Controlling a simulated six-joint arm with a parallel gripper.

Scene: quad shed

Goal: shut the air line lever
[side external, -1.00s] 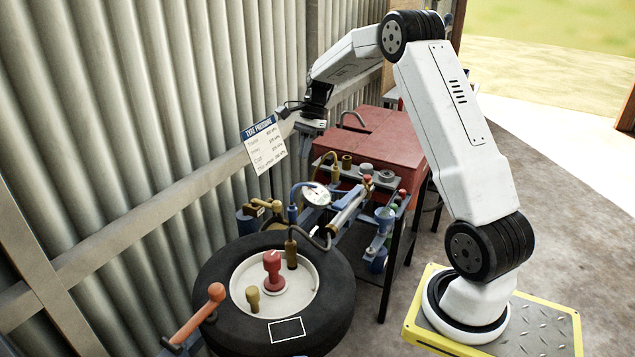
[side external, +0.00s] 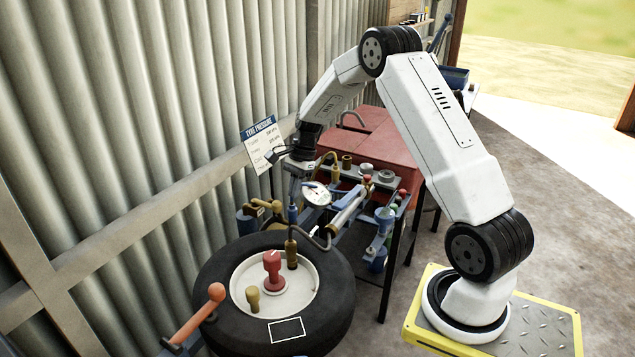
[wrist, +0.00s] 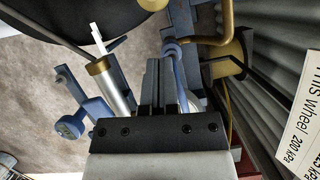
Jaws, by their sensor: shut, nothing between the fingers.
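My gripper (side external: 294,192) is shut and empty, pointing down beside the round white gauge (side external: 316,194). Its closed fingers (wrist: 160,75) show in the middle of the wrist view. A blue upright part (side external: 292,214) is just below the fingertips; I cannot tell whether they touch. A blue rounded part (wrist: 172,47) shows just beyond the fingers in the wrist view, near a brass pipe (wrist: 222,32). Brass fittings (side external: 277,207) sit left of the fingertips in the side view. I cannot tell for certain which part is the air line lever.
A tyre (side external: 335,305) with a red knob (side external: 273,265) lies in front. A lever with an orange grip (side external: 205,305) is at the lower left. A brass-and-silver cylinder (wrist: 112,85) is beside the fingers. The corrugated wall (side external: 130,120) and pressure card (side external: 262,150) are close behind.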

